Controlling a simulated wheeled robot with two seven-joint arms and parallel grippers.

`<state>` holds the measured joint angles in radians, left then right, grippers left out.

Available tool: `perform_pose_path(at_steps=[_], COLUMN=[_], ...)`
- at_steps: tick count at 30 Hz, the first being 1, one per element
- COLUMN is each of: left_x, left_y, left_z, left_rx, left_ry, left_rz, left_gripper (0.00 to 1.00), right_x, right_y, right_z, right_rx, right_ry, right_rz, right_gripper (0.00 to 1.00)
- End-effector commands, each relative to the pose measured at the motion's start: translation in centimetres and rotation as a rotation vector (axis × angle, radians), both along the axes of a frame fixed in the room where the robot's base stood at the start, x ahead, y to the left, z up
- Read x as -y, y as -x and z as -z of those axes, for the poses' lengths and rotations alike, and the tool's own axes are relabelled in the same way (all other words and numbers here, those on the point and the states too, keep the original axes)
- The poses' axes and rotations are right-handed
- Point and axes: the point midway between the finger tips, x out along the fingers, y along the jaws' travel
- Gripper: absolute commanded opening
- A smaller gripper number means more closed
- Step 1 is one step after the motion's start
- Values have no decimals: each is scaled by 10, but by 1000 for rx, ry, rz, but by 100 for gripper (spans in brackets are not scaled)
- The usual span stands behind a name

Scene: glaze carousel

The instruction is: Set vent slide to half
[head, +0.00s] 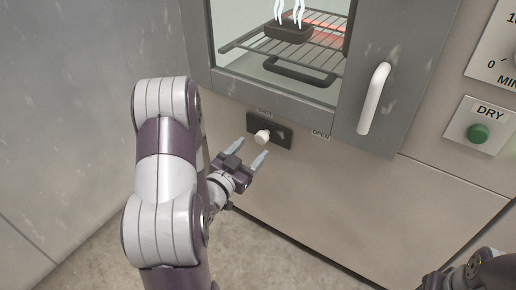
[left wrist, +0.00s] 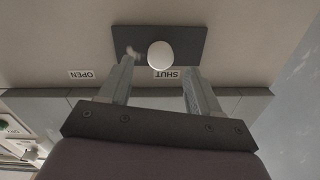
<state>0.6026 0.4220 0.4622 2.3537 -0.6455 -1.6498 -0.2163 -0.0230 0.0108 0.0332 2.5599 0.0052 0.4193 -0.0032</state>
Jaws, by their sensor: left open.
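The vent slide is a dark plate (head: 283,134) with a white round knob (head: 262,136) on the oven front below the window. The knob is nearer the SHUT label. My left gripper (head: 249,152) is open just in front of the plate. In the left wrist view, which is upside down, the knob (left wrist: 160,55) shows between the two fingertips (left wrist: 158,68), touching neither, with nothing held. My right arm shows only in part at the bottom right; its fingers are out of sight.
The oven door has a white vertical handle (head: 374,98) to the right of the plate. Behind its window a dark steaming dish (head: 289,32) stands on a rack. A green DRY button (head: 478,133) and a dial panel are further right. The panel below the slide is clear.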

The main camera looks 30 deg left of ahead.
Motion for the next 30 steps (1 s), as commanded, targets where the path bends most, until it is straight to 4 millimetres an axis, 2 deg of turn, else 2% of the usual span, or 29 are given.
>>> perform_pose_path(at_steps=[3, 6, 10, 17, 18, 23, 24, 30], left_x=[2, 2, 2, 1, 1, 1, 1, 9], left_y=[-24, -36, -44, -45, -45, -45, -45, -45], left_z=[3, 3, 1, 0, 0, 0, 0, 0], left_rx=[2, -1, -2, -3, -3, -2, -3, -2], left_ry=[0, 0, 0, 1, 1, 1, 1, 1], left_rz=[2, 1, -1, -1, -1, -1, -1, 0], left_gripper=[63, 63, 63, 63, 57, 4, 0, 0], right_x=[0, 0, 0, 0, 0, 0, 0, 0], right_y=[0, 0, 0, 0, 0, 0, 0, 0], right_z=[11, 14, 15, 15, 15, 15, 15, 14], right_rx=[0, 0, 0, 0, 0, 0, 0, 0], right_ry=[0, 0, 0, 0, 0, 0, 0, 0], right_rz=[0, 0, 0, 0, 0, 0, 0, 0], right_gripper=[43, 43, 43, 43, 43, 43, 43, 43])
